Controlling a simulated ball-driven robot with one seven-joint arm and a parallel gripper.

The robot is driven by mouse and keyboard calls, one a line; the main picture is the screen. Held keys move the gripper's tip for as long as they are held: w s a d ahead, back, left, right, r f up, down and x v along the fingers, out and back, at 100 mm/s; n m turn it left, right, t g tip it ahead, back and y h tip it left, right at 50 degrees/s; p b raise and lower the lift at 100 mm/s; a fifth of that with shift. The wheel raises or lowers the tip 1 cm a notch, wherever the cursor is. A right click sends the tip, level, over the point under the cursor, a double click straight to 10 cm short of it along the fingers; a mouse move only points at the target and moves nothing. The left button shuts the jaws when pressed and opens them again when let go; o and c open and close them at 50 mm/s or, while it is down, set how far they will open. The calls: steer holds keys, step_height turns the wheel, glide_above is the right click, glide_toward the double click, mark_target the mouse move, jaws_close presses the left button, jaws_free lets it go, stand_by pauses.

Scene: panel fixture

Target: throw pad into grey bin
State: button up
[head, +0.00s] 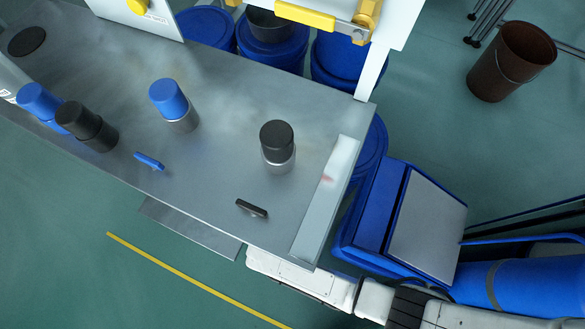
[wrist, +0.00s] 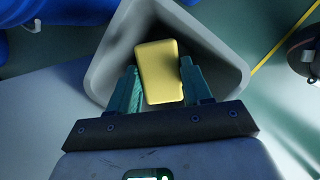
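The yellow pad (wrist: 158,70) is between the two teal fingers of my gripper (wrist: 160,75) in the wrist view. Both fingers lie along its side edges, and it looks pinched, slightly tilted. The grey bin (wrist: 108,62) is a tapered container with its mouth beyond the fingers. The pad is in front of the bin's mouth; its height above the bin's floor cannot be told. The head view shows neither my gripper nor the pad nor the bin.
A metal table (head: 220,185) holds several blue- and black-capped cylinders, a small blue piece (head: 149,161) and a small dark piece (head: 251,208). Blue drums (head: 205,28) stand behind. A brown bucket (head: 510,60) is at upper right. A yellow line (head: 190,279) crosses open floor.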

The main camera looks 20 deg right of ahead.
steer(key=o, duration=0.5)
steer(key=shift+c, duration=0.2)
steer(key=p+v, duration=0.3)
steer(key=v, duration=0.7)
steer(key=shift+r+p, duration=0.35)
steer(key=shift+p, duration=0.05)
steer(key=shift+a, duration=0.15)
